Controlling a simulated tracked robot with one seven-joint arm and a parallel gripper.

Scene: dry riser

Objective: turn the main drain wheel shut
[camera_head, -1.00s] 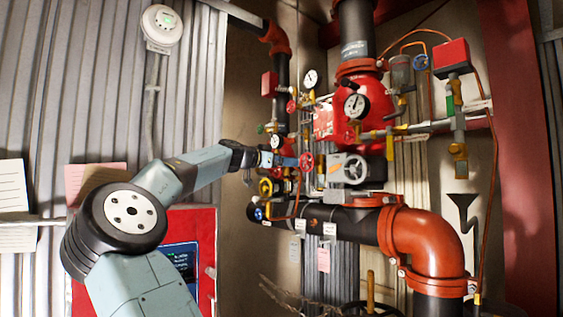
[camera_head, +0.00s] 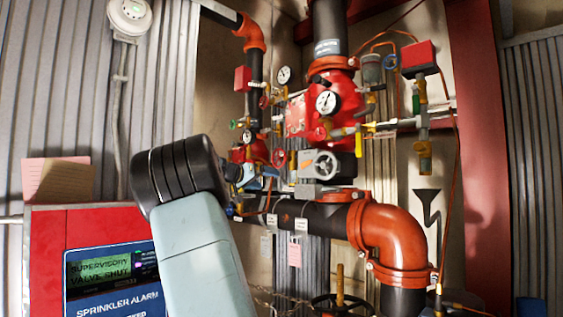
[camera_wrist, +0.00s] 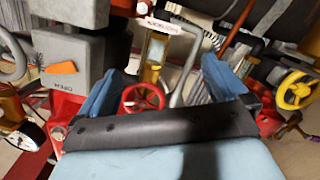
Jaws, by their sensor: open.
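A small red handwheel (camera_head: 279,157) stands among the valves left of the grey gearbox; in the wrist view the red wheel (camera_wrist: 143,98) shows between my fingers, apart from them. A yellow handwheel (camera_wrist: 297,90) is at the right of the wrist view, outside the fingers. No readable label tells which is the main drain wheel. My gripper (camera_wrist: 165,70) is open and empty, its two blue fingers spread. In the head view my arm mostly hides it, just left of and below the red wheel.
A grey gearbox marked OPEN with an orange pointer (camera_wrist: 62,68) is close on the wrist view's left; its grey handwheel (camera_head: 326,165) shows in the head view. Black pipe, gauges and thin tubing crowd around. A red alarm panel (camera_head: 52,235) reads "SUPERVISORY VALVE SHUT".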

